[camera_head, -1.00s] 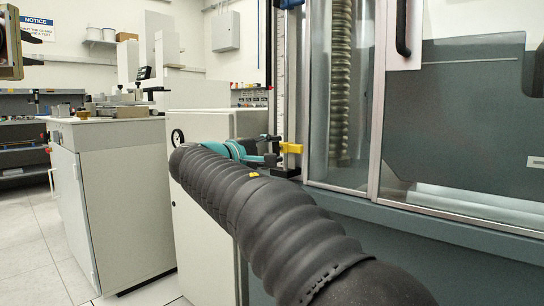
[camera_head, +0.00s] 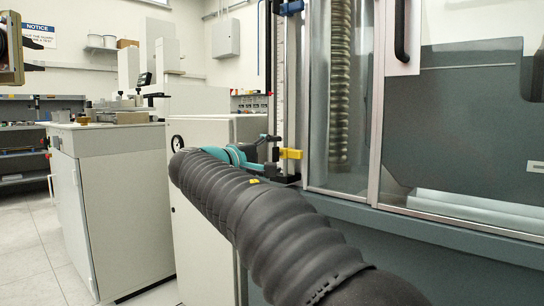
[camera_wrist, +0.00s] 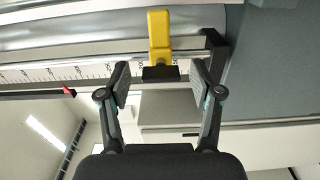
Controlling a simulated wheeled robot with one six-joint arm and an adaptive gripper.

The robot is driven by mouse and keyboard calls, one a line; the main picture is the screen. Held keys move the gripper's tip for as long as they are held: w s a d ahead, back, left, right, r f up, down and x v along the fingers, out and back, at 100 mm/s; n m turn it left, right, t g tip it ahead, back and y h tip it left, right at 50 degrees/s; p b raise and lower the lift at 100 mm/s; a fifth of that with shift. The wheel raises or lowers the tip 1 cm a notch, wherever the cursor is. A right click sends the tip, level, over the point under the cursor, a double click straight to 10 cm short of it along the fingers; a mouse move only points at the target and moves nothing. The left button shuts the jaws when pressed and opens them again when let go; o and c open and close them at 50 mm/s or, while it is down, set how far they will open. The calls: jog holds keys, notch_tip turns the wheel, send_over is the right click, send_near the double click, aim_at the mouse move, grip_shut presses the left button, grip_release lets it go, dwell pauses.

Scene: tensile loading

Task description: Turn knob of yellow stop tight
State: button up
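The yellow stop (camera_head: 291,154) sits on the upright rail at the left edge of the test machine. In the wrist view the stop (camera_wrist: 159,32) is at the top centre, on a rail with a printed scale. Its black knob (camera_wrist: 160,74) faces my gripper. My gripper (camera_wrist: 160,78) is open, with one finger on each side of the knob and a gap showing at both sides. In the head view my gripper (camera_head: 273,152) is just left of the stop, partly hidden behind my arm.
The machine's glazed door frame (camera_head: 376,110) stands right of the stop. The scaled rail (camera_wrist: 60,73) carries a red pointer (camera_wrist: 69,91) in the wrist view. A white cabinet (camera_head: 195,225) is behind my arm; a grey-white bench (camera_head: 115,200) stands further left, with open floor beside it.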

jog(key=v, duration=1.2)
